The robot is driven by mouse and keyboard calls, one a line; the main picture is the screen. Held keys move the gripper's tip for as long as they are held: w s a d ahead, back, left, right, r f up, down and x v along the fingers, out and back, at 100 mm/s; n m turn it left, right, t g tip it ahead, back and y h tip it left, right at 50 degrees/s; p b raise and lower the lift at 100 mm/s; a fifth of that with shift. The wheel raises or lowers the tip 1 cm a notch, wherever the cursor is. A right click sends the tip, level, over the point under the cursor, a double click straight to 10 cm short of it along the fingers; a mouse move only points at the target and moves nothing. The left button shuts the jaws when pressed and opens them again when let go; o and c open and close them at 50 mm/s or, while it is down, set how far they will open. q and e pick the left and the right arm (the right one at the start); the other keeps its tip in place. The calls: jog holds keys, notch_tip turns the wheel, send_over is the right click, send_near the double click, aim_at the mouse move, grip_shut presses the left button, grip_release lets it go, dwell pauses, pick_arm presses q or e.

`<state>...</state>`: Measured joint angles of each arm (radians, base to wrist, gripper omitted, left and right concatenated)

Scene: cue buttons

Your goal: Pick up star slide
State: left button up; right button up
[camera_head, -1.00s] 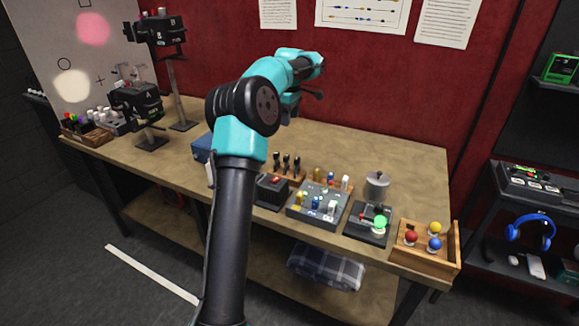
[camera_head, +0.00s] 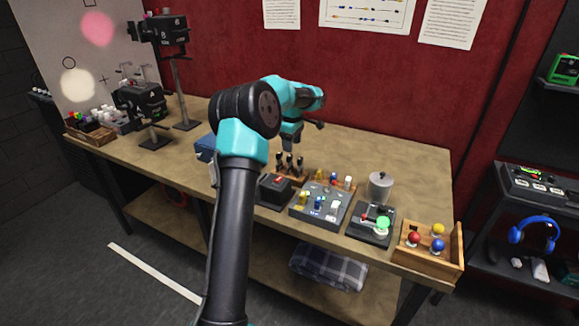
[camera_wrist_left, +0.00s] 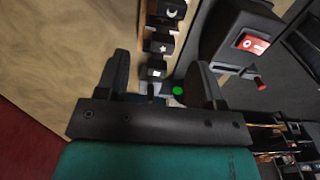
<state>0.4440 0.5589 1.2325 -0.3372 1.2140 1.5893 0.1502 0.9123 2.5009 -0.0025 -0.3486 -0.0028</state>
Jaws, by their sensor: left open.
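The star slide (camera_wrist_left: 162,46) is a dark piece with a white star, the middle one of three in a wooden rack in the left wrist view. A moon slide (camera_wrist_left: 172,9) is on one side of it. A third slide (camera_wrist_left: 155,71), its white mark unclear, is on the other, nearest my gripper. My left gripper (camera_wrist_left: 160,75) is open, its fingers apart around the line of the third slide, with the star slide just beyond the fingertips. In the head view, my left gripper (camera_head: 292,143) is just above the rack (camera_head: 292,177). My right gripper is not in view.
A black box with a red switch (camera_head: 276,181) stands close in front of the rack. A grey panel (camera_head: 320,205), a metal pot (camera_head: 381,186) and a wooden tray of coloured knobs (camera_head: 428,262) are to the right.

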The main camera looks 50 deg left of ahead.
aim_at(289, 155)
pick_arm(q)
jog(key=shift+f, duration=0.95)
jog(key=f, duration=0.4)
jog(key=shift+s+a+f, duration=0.15)
jog(key=shift+s+a, duration=0.1)
jog(key=shift+s, duration=0.15)
jog(key=shift+f, duration=0.45)
jog(key=c, duration=1)
